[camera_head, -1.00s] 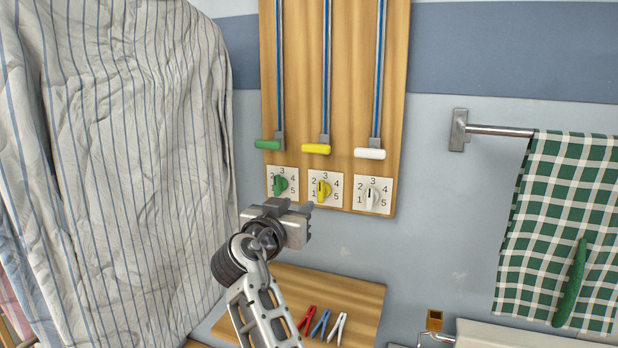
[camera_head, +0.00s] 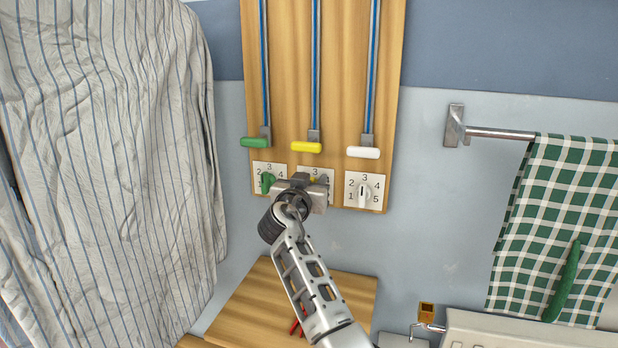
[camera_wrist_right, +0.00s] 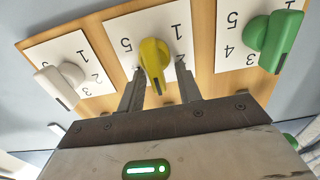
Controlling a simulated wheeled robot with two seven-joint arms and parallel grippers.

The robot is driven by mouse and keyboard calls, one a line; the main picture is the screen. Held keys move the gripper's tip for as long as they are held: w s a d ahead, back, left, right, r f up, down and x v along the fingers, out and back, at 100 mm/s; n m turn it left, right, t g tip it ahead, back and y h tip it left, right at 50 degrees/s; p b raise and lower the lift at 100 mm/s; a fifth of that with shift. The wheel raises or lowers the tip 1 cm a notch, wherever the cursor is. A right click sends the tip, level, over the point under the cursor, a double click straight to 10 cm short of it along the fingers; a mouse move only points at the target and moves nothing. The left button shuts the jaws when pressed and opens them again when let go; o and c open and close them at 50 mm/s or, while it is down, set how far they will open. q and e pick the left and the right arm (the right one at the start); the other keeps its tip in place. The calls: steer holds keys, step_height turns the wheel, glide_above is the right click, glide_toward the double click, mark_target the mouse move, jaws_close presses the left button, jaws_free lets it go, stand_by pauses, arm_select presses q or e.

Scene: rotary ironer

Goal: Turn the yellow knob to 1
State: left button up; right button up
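The yellow knob (camera_wrist_right: 154,58) sits on a white number plate (camera_wrist_right: 129,25) in the right wrist view, between white and green knobs. The picture is upside down there, and the knob's dark mark is at its lower end. My right gripper (camera_wrist_right: 159,72) is open, with one finger on each side of the knob. I cannot tell whether either finger touches it. In the head view my right gripper (camera_head: 315,182) covers most of the yellow knob. My left gripper is not in view.
A green knob (camera_head: 267,182) and a white knob (camera_head: 363,193) flank my gripper closely. Above are green (camera_head: 255,142), yellow (camera_head: 307,147) and white (camera_head: 363,152) slider handles. A striped cloth (camera_head: 110,150) hangs at left, a checked towel (camera_head: 560,200) at right.

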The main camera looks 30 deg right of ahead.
steer(key=c, duration=0.7)
jaws_close()
